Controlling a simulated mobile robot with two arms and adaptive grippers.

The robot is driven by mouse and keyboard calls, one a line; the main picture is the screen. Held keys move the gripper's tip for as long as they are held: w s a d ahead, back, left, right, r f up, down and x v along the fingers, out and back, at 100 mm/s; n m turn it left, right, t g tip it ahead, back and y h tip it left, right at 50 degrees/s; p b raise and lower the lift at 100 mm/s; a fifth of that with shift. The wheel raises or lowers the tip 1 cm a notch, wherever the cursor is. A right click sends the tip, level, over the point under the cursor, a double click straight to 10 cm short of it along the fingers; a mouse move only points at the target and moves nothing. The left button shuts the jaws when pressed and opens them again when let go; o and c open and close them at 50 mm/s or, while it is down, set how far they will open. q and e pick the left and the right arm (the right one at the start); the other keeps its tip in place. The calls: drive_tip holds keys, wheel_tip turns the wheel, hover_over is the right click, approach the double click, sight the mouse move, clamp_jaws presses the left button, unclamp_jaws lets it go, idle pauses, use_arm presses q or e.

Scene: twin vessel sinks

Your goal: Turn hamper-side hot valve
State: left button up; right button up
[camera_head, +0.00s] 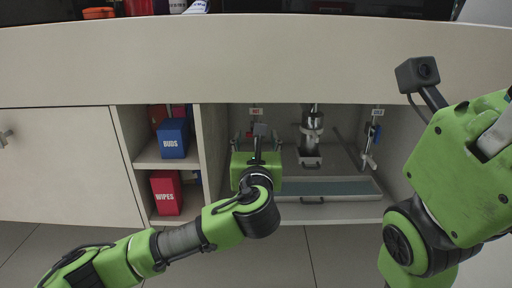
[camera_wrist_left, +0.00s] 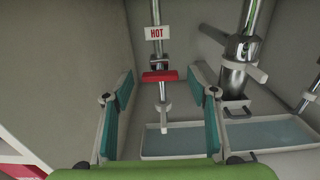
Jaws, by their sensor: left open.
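The hot valve's red handle (camera_wrist_left: 160,76) sits on a vertical metal pipe in the left wrist view, under a white tag (camera_wrist_left: 157,33) reading HOT. My left gripper (camera_wrist_left: 161,92) is open, its two teal-padded fingers on either side of the pipe and handle. I see no contact between fingers and handle. In the head view the left gripper (camera_head: 256,138) reaches into the open cabinet below the HOT tag (camera_head: 256,111), and the red handle is hidden there.
A chrome drain trap (camera_head: 312,125) hangs right of the hot pipe. A blue-handled valve (camera_head: 375,133) is farther right. Shallow trays (camera_head: 330,199) lie on the cabinet floor. A shelf divider (camera_head: 206,150) stands left, beside blue BUDS (camera_head: 172,142) and red WIPES (camera_head: 166,196) boxes.

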use_arm(q)
drive_tip(key=shift+w+r, duration=0.1)
drive_tip(key=shift+w, duration=0.5)
drive_tip(key=c, duration=1.1)
